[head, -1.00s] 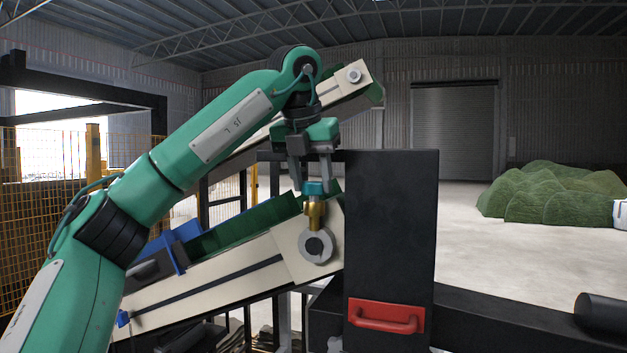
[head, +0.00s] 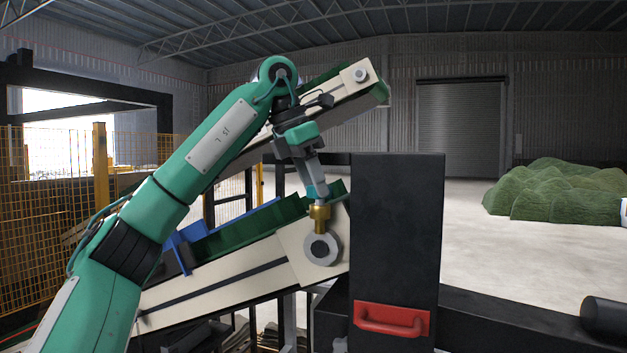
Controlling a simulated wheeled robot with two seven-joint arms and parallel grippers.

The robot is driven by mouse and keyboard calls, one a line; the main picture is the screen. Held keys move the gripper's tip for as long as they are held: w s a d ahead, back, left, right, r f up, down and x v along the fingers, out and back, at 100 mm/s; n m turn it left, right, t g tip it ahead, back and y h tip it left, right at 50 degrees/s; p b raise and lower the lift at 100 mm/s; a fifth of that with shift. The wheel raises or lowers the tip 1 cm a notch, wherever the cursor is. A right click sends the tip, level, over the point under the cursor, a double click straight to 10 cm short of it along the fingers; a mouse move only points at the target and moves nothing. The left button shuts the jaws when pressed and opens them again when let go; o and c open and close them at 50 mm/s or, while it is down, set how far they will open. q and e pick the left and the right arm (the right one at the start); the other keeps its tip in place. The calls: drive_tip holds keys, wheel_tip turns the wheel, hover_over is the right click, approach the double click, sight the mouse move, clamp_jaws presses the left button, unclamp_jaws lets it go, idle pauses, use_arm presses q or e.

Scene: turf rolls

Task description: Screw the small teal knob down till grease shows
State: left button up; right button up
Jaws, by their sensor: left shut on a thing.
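The small teal knob (head: 311,192) sits on top of a brass grease cup (head: 320,217), above the round grey bearing (head: 321,247) at the end of the lower conveyor (head: 220,286). My left gripper (head: 317,190) reaches down from above and is shut on the knob, its fingers covering much of it. The gripper looks turned, with one finger mostly hiding the other. I cannot make out any grease on the cup or bearing. My right gripper is out of view.
A tall black box (head: 397,235) with a red handle (head: 391,319) stands just right of the cup. A second conveyor (head: 340,92) slopes up behind my arm. Yellow fencing (head: 55,200) is at left. Green turf (head: 556,190) is piled at right on open floor.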

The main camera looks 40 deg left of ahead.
use_arm(q)
drive_tip(key=shift+m, duration=0.3)
idle(0.4)
drive_tip(key=o, duration=0.8)
drive_tip(key=shift+o, duration=0.9)
drive_tip(key=shift+s+r, duration=0.1)
drive_tip(key=shift+r, duration=0.05)
